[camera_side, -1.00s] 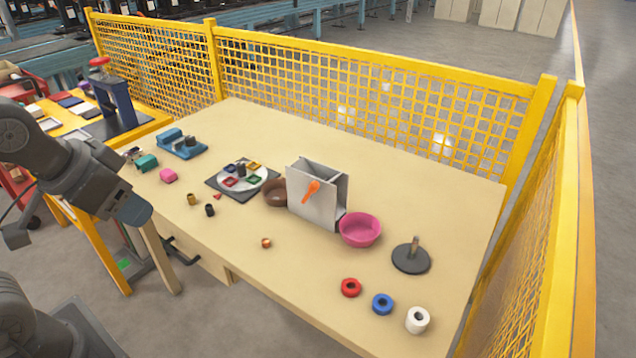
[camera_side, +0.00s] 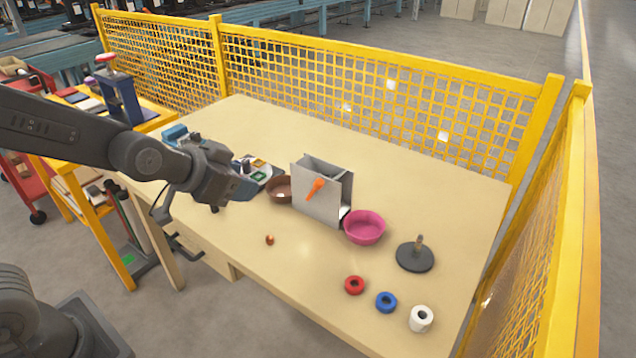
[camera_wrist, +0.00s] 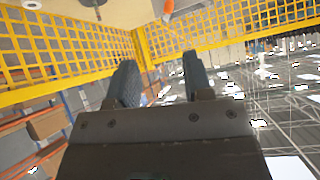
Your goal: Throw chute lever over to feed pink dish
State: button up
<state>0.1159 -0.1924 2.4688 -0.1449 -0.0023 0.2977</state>
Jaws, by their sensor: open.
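The chute is a grey upright box (camera_side: 335,206) on the table, with an orange lever (camera_side: 316,187) on its front face. The lever slants, its thick end up and to the right. The pink dish (camera_side: 364,228) stands at the chute's right side, and a brown dish (camera_side: 276,188) stands at its left. My gripper (camera_side: 240,190) is left of the chute and brown dish, above the table and apart from the lever. In the wrist view its two dark fingers (camera_wrist: 160,78) are spread with nothing between them. A small orange piece (camera_wrist: 168,8) shows at the top there; I cannot tell if it is the lever.
A dark base with a peg (camera_side: 416,257) stands right of the pink dish. Red (camera_side: 355,285), blue (camera_side: 386,301) and white (camera_side: 421,318) rings lie in front. A small copper-coloured piece (camera_side: 269,240) lies on the front middle. Yellow mesh fencing (camera_side: 380,100) borders the back and right.

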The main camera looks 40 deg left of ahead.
aim_at(317, 184)
jog(key=w+f+t, duration=0.1)
jog(key=w+f, duration=0.3)
jog(key=w, duration=0.2)
jog(key=w+d+f+m+t, duration=0.1)
jog(key=w+f, duration=0.3)
jog(key=w, duration=0.3)
jog(key=w+d+f+m+t+y, duration=0.1)
jog(key=w+f+t, duration=0.1)
jog(key=w+f, duration=0.2)
jog(key=shift+r+x, duration=0.2)
jog(key=shift+x, duration=0.6)
jog(key=shift+r+x, duration=0.15)
jog(key=shift+x, duration=0.65)
jog(key=shift+w, duration=0.15)
jog(key=shift+c, duration=0.3)
grip_shut()
